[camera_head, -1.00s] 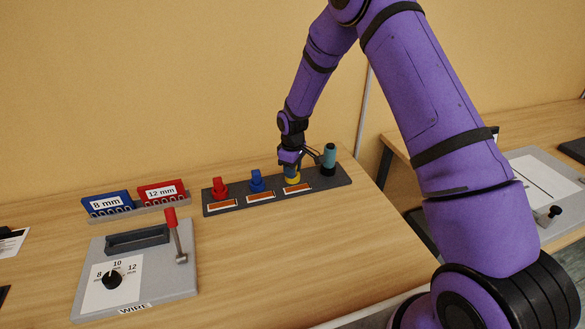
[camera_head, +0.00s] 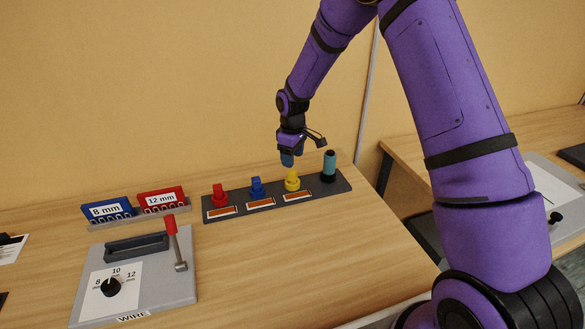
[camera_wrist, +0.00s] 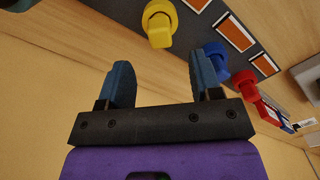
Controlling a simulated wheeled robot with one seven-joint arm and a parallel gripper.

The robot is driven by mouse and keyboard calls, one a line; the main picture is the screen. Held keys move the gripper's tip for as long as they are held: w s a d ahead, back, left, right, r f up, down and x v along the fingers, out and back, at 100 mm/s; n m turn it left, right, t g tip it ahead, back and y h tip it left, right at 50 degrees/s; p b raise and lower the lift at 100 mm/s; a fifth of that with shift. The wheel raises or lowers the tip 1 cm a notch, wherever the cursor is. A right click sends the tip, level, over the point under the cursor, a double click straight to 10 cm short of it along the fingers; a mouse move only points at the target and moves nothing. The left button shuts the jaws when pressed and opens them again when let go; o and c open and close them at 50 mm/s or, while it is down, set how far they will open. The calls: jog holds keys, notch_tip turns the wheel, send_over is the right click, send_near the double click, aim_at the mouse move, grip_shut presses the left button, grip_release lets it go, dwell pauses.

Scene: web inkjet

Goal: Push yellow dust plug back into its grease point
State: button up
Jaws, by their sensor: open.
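The yellow dust plug (camera_head: 292,179) stands upright on the dark strip, between the blue plug and the teal-topped cylinder. It also shows in the wrist view (camera_wrist: 159,24), above the gap between my fingers and apart from them. My gripper (camera_head: 288,160) is just above and behind the plug in the head view. In the wrist view my gripper (camera_wrist: 165,80) is open with two blue fingers and nothing between them. The grease point under the plug is hidden, and I cannot tell how deep the plug sits.
The dark strip (camera_head: 340,186) also holds a red plug (camera_head: 219,195), a blue plug (camera_head: 257,187) and a teal-topped cylinder (camera_head: 329,165). A grey panel (camera_head: 180,288) with a red-handled lever stands in front left. Bare table lies to the right of the panel.

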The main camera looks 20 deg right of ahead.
jog(key=shift+r, duration=1.3)
jog(key=shift+s+r, duration=0.1)
jog(key=shift+r, duration=0.3)
notch_tip(320, 180, up, 13)
jog(key=m+t, duration=0.1)
jog(key=m, duration=0.1)
send_over(293, 171)
jog(key=s+d, duration=0.2)
jog(key=s, duration=0.4)
jog(key=s+d+r+m+t, duration=0.2)
jog(key=s+r, duration=0.8)
jog(key=s, duration=0.1)
jog(key=s+d+r+m+t, duration=0.1)
jog(key=s+r+m, duration=0.1)
jog(key=s, duration=0.9)
jog(key=s+d+r+m+t, duration=0.1)
jog(key=s+r+m, duration=0.2)
jog(key=s, duration=0.9)
jog(key=shift+d+r, duration=0.35)
jog(key=shift+r, duration=0.1)
